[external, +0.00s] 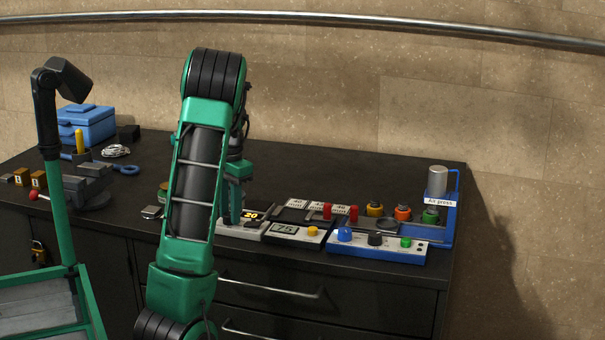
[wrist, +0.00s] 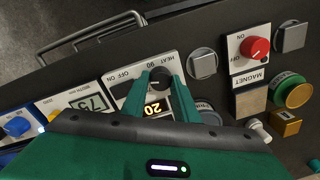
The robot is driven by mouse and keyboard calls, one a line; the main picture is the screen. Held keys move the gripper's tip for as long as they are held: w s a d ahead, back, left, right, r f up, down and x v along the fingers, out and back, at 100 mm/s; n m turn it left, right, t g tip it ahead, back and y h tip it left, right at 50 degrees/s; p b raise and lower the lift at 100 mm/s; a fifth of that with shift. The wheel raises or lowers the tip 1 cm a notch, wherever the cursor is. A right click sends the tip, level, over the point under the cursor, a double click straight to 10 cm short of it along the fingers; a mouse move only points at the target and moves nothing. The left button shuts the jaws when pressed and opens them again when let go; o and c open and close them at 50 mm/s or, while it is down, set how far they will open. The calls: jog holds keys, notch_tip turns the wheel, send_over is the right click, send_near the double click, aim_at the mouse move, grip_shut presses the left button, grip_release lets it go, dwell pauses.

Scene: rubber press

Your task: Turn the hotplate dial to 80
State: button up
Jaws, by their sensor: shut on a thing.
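The hotplate's control box (external: 239,231) stands on the dark bench in the external view, with a lit display (external: 251,215) reading 20. In the wrist view the box (wrist: 122,88) appears upside down, with HEAT and ON/OFF lettering and the display (wrist: 152,109). The black dial (wrist: 158,77) shows between my two green fingers. My gripper (wrist: 160,82) is shut on the dial from both sides. In the external view my gripper (external: 231,212) is down at the box, and my arm hides much of that area. The dial's pointer position cannot be made out.
Beside the box is a unit (external: 294,234) reading 75 with a yellow knob. A blue air press (external: 438,207) stands at the right. In the wrist view, a MAGNET box (wrist: 249,54) with a red knob lies to the right. A blue toolbox (external: 87,123) sits at back left.

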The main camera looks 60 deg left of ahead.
jog(key=shift+w+r, duration=0.15)
jog(key=shift+w, duration=0.05)
jog(key=o, duration=1.1)
jog(key=shift+c, duration=0.2)
jog(key=shift+s, duration=0.1)
notch_tip(320, 180, up, 11)
jog(key=shift+w+d, duration=0.25)
jog(key=shift+d, duration=0.05)
